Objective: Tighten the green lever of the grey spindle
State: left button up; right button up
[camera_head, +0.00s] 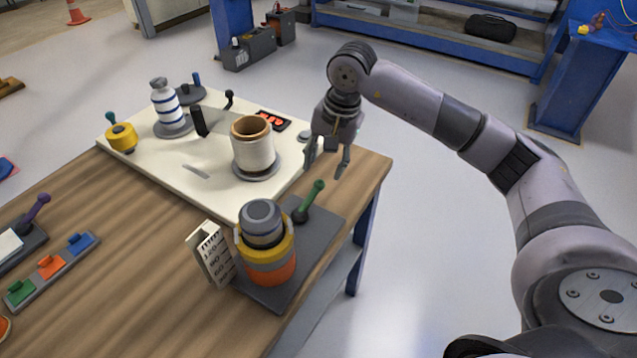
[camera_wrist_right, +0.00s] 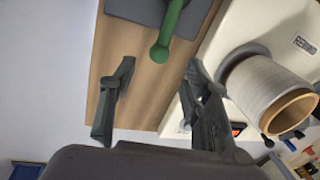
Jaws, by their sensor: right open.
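The green lever (camera_head: 313,195) stands tilted on a dark grey base plate (camera_head: 318,232) at the table's right corner. Beside it on that plate is the grey spindle (camera_head: 262,216), with a yellow ring and an orange body below its grey top. My right gripper (camera_head: 327,163) is open and empty, above and beyond the lever, with its fingers pointing down. In the right wrist view the green lever (camera_wrist_right: 172,32) shows at the top, its round knob just ahead of the gap between my open fingertips (camera_wrist_right: 160,70). My left gripper is not in view.
A cream board (camera_head: 165,180) carries a wound roll (camera_head: 253,150), a white-blue bottle-shaped spindle (camera_head: 164,100) and a yellow spool (camera_head: 121,138). Colored switches (camera_head: 50,268) lie at left. Bare floor lies right of the table.

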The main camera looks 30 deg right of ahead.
aim_at(320, 181)
jog(key=f, duration=0.3)
jog(key=shift+w+a+f, duration=0.15)
jog(key=shift+a+f, duration=0.1)
jog(key=shift+f, duration=0.05)
jog(key=f, duration=0.3)
jog(key=shift+w+a+f+p, duration=0.2)
jog(key=shift+w+p, duration=0.1)
jog(key=shift+w, duration=0.1)
jog(key=shift+f, duration=0.35)
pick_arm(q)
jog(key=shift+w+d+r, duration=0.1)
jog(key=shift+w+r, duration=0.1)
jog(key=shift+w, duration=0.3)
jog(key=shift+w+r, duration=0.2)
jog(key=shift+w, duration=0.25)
pick_arm(e)
grip_shut()
